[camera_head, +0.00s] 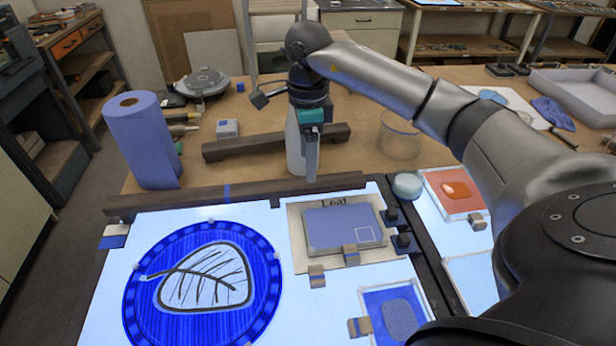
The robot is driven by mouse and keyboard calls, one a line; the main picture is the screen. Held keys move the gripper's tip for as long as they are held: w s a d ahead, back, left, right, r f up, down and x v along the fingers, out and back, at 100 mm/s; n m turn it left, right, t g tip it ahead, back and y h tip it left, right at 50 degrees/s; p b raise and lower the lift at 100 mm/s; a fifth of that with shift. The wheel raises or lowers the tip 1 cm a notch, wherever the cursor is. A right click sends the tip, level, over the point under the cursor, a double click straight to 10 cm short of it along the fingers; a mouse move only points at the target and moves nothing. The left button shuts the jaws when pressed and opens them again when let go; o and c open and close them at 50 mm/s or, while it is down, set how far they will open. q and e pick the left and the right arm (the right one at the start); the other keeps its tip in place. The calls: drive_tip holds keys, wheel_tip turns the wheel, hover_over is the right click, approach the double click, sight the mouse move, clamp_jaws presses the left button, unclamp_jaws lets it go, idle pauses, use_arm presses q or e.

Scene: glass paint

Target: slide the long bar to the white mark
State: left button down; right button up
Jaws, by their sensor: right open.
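Two long dark wooden bars show. One bar (235,198) lies along the back edge of the lit panel, with a small blue strip at its middle. The other bar (240,149) lies farther back on the brown table. My right gripper (311,172) points down just behind the nearer bar and in front of the farther one. It is open, and its fingers overlap in this view, so contact with a bar cannot be told. A white square outline (369,234) shows on a grey-blue pad; no other clear white mark can be made out. My left gripper is not in view.
A blue paper roll (145,140) stands at left. A white bottle (294,145) is close behind my right gripper. A clear glass jar (398,137) stands right of it. A round blue leaf glass (203,285) lies on the lit panel. My right arm covers the right side.

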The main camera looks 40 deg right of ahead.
wheel_tip(320, 180, down, 6)
drive_tip(key=shift+r, duration=0.15)
drive_tip(key=shift+c, duration=0.3)
clamp_jaws()
idle(0.4)
idle(0.8)
